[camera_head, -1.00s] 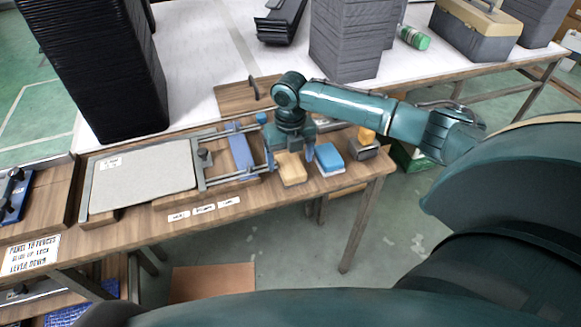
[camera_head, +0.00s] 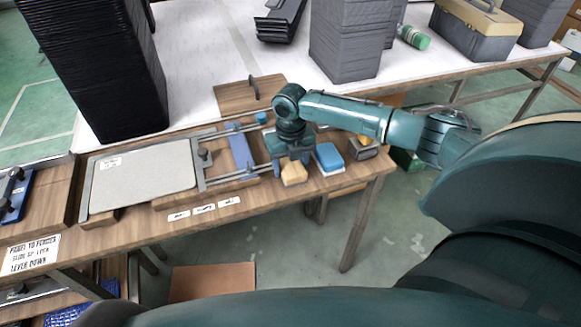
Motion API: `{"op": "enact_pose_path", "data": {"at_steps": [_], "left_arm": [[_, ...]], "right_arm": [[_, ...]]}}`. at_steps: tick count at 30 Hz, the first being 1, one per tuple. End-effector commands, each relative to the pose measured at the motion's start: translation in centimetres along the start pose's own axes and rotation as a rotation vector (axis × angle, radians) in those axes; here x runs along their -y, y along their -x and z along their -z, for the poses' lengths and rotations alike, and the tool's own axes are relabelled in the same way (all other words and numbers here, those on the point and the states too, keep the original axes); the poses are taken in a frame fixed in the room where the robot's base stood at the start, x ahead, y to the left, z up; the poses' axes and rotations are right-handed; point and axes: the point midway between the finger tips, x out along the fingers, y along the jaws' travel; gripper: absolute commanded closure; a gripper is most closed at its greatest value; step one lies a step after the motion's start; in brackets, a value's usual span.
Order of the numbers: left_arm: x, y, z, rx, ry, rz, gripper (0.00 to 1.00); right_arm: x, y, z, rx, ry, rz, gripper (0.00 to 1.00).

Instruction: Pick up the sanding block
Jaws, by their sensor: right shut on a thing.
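The tan block (camera_head: 294,174), which looks like the sanding block, is at the front edge of the wooden bench, below my right gripper (camera_head: 293,163). The right gripper points down and its fingers are closed on the block's sides. The fingers and wrist hide the block's upper and rear part. I cannot tell whether the block touches the bench. My left gripper is not in view.
A blue block (camera_head: 329,157) on a white base sits close to the right of the gripper. A metal-railed fixture with a grey panel (camera_head: 143,178) lies to the left. A tall black stack (camera_head: 100,70) and grey stack (camera_head: 345,45) stand behind.

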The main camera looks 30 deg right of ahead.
Motion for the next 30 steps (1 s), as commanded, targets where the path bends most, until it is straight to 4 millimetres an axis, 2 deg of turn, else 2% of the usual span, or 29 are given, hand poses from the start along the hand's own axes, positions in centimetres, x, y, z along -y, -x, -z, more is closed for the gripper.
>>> {"op": "enact_pose_path", "data": {"at_steps": [8, 11, 24, 30], "left_arm": [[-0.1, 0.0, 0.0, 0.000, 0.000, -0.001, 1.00], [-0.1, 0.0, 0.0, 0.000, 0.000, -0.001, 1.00], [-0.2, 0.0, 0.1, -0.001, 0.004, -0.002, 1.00], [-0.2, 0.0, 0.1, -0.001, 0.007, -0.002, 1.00]], "right_arm": [[0.0, 0.1, -0.1, 0.001, 0.000, 0.000, 0.69], [0.0, 0.7, -0.1, 0.002, 0.000, -0.001, 0.69], [0.0, 8.6, -0.1, 0.004, 0.000, -0.002, 0.69], [0.0, 10.1, -0.1, 0.002, -0.001, -0.001, 0.69]]}}
